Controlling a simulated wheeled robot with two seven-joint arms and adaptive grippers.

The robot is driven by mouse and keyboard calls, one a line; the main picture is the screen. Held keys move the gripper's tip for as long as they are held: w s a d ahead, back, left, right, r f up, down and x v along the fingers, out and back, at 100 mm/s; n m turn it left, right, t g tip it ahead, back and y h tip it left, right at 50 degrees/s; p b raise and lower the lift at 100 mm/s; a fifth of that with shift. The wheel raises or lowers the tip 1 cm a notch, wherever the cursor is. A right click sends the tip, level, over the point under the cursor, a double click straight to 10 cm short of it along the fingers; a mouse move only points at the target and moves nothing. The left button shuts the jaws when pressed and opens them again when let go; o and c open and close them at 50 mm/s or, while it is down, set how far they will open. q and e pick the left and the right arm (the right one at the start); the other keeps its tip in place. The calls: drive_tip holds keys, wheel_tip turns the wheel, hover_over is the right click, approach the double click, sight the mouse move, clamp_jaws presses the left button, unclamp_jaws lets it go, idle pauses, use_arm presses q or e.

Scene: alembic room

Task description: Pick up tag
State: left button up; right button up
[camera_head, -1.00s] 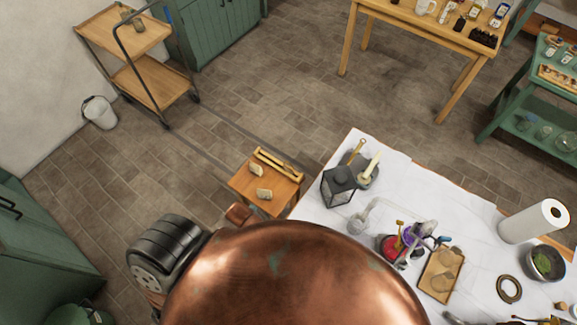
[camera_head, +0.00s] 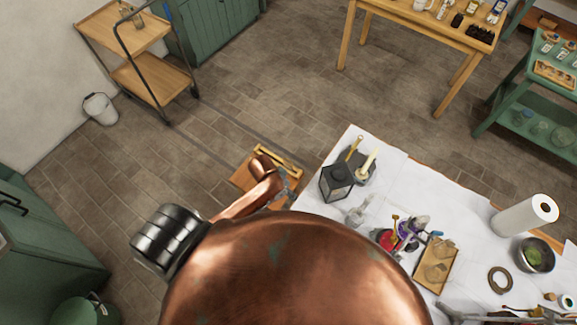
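I cannot make out a tag for certain. The small wooden stool (camera_head: 244,182) stands left of the white-covered table. My copper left arm now reaches over the stool and covers most of its top, including the spots where two small pale pieces lay earlier. My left gripper (camera_head: 283,186) seems to be the small greyish part at the arm's end, over the stool's right side. Its fingers cannot be made out, nor whether it touches or holds anything. My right gripper is not in view.
The white-covered table (camera_head: 420,187) holds a black lantern (camera_head: 337,182), a candle (camera_head: 367,163), a wooden tray (camera_head: 437,266), a paper roll (camera_head: 525,215) and a bowl (camera_head: 536,255). Floor beyond the stool is clear.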

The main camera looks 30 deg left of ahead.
use_arm(q)
drive_tip(key=w+g, duration=0.1)
drive_tip(key=w, duration=0.6)
drive_tip(key=n+g+y, duration=0.1)
drive_tip(key=g+y, duration=0.1)
hover_over(288, 164)
wheel_tip(288, 164, down, 7)
drive_tip(key=shift+w+r+p, duration=0.15)
drive_tip(key=shift+r+p, duration=0.05)
drive_tip(key=shift+p, duration=0.35)
drive_tip(key=shift+c, duration=0.4)
drive_tip(key=c, duration=0.8)
